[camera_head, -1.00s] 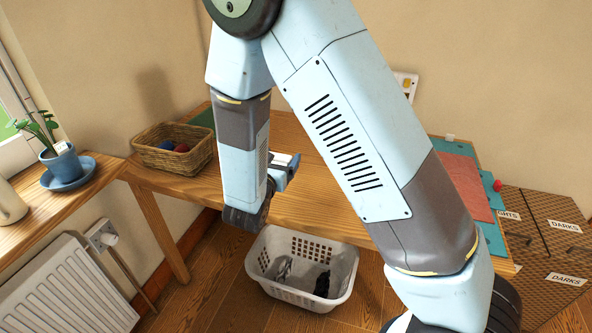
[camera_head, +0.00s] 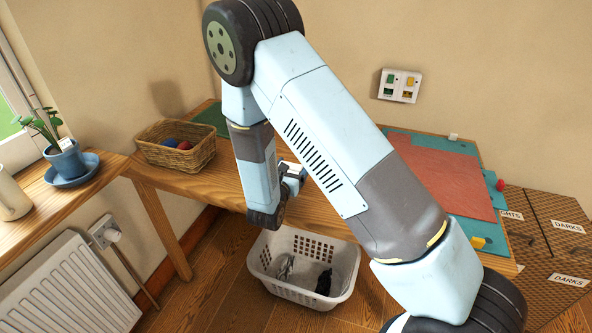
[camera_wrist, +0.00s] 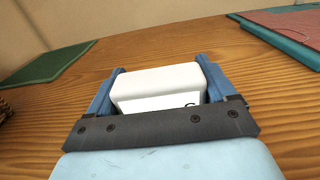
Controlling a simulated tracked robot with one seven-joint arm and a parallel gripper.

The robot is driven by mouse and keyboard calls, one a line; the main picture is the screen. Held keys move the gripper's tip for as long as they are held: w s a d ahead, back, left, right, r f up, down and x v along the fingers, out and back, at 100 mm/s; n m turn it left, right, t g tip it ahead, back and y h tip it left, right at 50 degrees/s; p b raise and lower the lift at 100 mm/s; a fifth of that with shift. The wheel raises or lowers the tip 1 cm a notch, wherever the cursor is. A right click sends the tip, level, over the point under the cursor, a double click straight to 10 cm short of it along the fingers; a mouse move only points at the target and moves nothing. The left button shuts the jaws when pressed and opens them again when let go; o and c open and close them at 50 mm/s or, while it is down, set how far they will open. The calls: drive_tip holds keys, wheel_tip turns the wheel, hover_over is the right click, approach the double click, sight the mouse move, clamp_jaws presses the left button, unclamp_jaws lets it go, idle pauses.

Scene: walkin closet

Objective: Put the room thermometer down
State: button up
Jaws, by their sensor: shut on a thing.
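The room thermometer (camera_wrist: 157,86), a small white block with a dark mark near its lower edge, is between the two blue fingers of my gripper (camera_wrist: 158,82) in the wrist view. My gripper is shut on it, one finger against each side. Wooden table top shows beyond it; I cannot tell whether it touches the wood. In the head view my gripper (camera_head: 294,173) is over the wooden table (camera_head: 215,186), near its front edge and largely hidden by my arm.
A wicker basket (camera_head: 205,153) with balls stands on the table's left. A green mat (camera_wrist: 47,66) lies behind; a teal board (camera_head: 404,141) with a red sheet (camera_head: 445,180) lies right. A white laundry basket (camera_head: 343,287) stands on the floor. Bare wood surrounds my gripper.

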drive_tip(key=shift+f, duration=0.4)
drive_tip(key=shift+f, duration=0.1)
drive_tip(key=o, duration=0.9)
drive_tip(key=v, duration=1.2)
